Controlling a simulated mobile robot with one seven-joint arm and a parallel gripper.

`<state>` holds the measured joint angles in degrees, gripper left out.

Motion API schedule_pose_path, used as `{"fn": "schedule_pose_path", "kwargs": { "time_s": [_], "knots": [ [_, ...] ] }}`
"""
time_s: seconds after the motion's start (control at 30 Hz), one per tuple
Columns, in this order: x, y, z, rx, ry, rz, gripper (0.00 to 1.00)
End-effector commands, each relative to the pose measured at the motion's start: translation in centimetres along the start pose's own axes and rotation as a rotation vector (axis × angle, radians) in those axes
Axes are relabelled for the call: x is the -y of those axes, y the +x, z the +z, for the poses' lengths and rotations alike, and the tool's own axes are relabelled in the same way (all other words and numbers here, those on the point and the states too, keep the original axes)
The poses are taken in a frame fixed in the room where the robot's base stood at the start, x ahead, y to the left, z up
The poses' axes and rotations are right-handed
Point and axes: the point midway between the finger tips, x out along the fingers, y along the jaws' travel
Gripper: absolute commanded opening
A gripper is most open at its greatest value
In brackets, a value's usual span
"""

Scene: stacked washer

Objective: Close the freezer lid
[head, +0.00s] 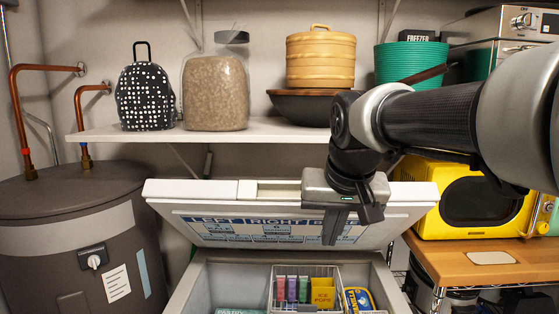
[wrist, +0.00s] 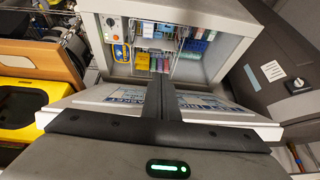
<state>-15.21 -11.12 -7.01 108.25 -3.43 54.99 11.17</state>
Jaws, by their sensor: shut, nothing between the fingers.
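The chest freezer (head: 205,285) stands in the middle with its white lid (head: 165,205) raised and tilted back, its labelled inner face toward me. The open interior shows a wire basket (head: 306,270) with coloured packs. My gripper (head: 345,225) is in front of the lid's right half, with its fingers pointing down over the inner face. In the wrist view my gripper (wrist: 160,85) has its fingers together and empty, with the lid (wrist: 95,97) behind them and the freezer interior (wrist: 165,45) beyond. I cannot tell whether the fingers touch the lid.
A shelf (head: 250,135) above the lid holds a dotted bag, a jar, a wooden container and a green stack. A grey water heater (head: 80,240) stands at left. A yellow microwave (head: 475,205) sits on a wooden counter (head: 440,262) at right.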

Motion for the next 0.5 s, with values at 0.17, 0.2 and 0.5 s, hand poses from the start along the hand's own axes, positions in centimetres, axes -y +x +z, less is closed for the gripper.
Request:
{"fn": "schedule_pose_path", "kwargs": {
  "time_s": [0.17, 0.2, 0.5],
  "knots": [
    [6.1, -2.5, -11.9, -0.006, -0.006, 0.026, 0.0],
    [7.2, -2.4, -13.6, -0.011, -0.008, 0.032, 0.0],
    [11.5, -1.0, -18.1, -0.034, -0.014, 0.057, 0.0]
  ]
}}
